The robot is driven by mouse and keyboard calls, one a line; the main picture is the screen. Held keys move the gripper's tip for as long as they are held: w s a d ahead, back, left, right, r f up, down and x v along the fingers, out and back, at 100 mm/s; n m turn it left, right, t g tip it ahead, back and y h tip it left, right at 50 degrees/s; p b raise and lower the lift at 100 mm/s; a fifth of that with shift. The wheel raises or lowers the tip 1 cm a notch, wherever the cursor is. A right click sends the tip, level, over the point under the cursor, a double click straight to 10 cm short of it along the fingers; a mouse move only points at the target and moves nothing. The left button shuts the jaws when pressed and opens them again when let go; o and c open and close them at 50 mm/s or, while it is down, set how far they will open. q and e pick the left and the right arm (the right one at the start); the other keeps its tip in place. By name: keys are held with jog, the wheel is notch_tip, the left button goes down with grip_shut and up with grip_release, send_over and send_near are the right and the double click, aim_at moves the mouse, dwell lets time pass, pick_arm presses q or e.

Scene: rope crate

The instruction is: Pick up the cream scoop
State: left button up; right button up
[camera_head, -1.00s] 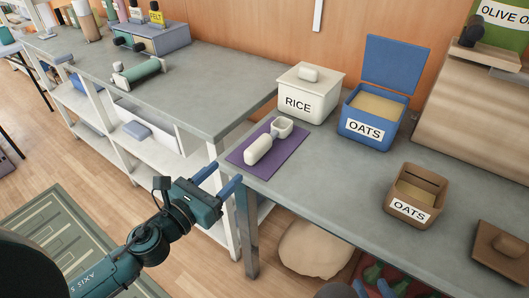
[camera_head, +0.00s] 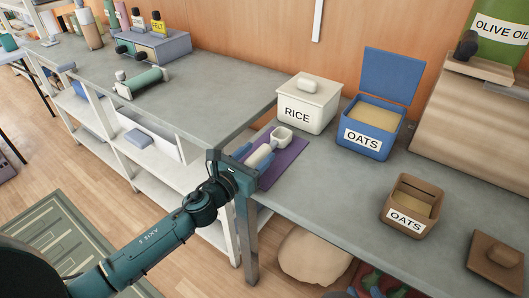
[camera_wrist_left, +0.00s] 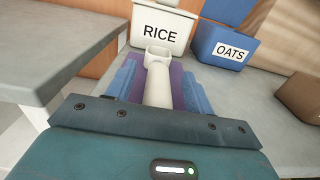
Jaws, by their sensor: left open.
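The cream scoop (camera_head: 282,136) lies on a purple mat (camera_head: 292,152) near the table's left end. Its square cup points to the back and its thick handle to the front. My left gripper (camera_head: 254,158) is open, with its blue fingers on either side of the handle. In the left wrist view the scoop (camera_wrist_left: 158,82) lies between the two fingers (camera_wrist_left: 158,90), with a gap on both sides. The near end of the handle is hidden behind the gripper body.
A cream RICE box (camera_head: 306,108) stands just behind the scoop. A blue open OATS box (camera_head: 368,132) is to its right, and a brown OATS box (camera_head: 410,208) further right. A grey workbench (camera_head: 190,92) edge rises close on the left.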

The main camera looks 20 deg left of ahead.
pick_arm(q)
jog(key=shift+w+d, duration=0.1)
jog(key=shift+w, duration=0.1)
grip_shut()
dwell(0.5)
